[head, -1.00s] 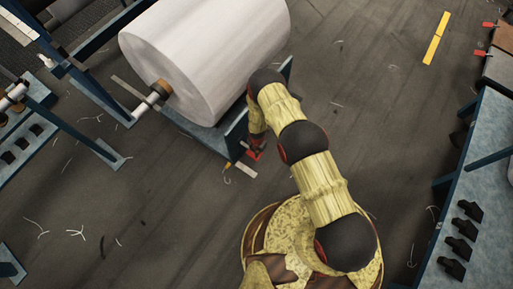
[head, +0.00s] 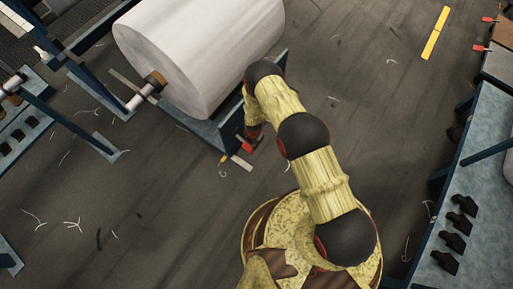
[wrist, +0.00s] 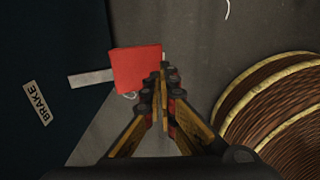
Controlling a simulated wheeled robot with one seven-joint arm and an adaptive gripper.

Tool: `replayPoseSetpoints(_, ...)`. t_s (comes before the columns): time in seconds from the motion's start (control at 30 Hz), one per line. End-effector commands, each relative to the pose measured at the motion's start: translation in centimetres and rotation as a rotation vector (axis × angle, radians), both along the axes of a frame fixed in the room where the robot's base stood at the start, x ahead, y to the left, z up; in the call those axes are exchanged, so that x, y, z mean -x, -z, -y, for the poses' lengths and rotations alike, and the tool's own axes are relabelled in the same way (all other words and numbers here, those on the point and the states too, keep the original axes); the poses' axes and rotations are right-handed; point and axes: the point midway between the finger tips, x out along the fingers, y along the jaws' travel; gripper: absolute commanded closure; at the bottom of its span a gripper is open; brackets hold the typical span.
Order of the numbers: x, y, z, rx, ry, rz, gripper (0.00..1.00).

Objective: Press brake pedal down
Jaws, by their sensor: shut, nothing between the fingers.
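The brake pedal is a red block (wrist: 136,68) in the wrist view, on a light grey bar that runs left to a dark blue panel. A white BRAKE label (wrist: 37,103) is on that panel. In the head view a small red patch of the pedal (head: 247,147) shows at the corner of the blue roll stand, partly hidden by my arm. My gripper (wrist: 163,72) is shut and empty, its tips at the right edge of the pedal in the picture. I cannot tell whether they touch it.
A large white roll (head: 205,50) lies on the blue stand (head: 222,132) beside my arm. Blue frames stand at the left, and a blue bench (head: 485,150) with black fittings stands at the right. Open dark floor with scattered thread scraps lies between them.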

Motion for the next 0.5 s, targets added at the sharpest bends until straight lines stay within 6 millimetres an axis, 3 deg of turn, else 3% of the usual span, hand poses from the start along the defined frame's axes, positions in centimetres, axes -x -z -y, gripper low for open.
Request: replayPoseSetpoints(0.5, 1.8, -8.2, 2.2, 0.000, 0.001, 0.000, 1.00)
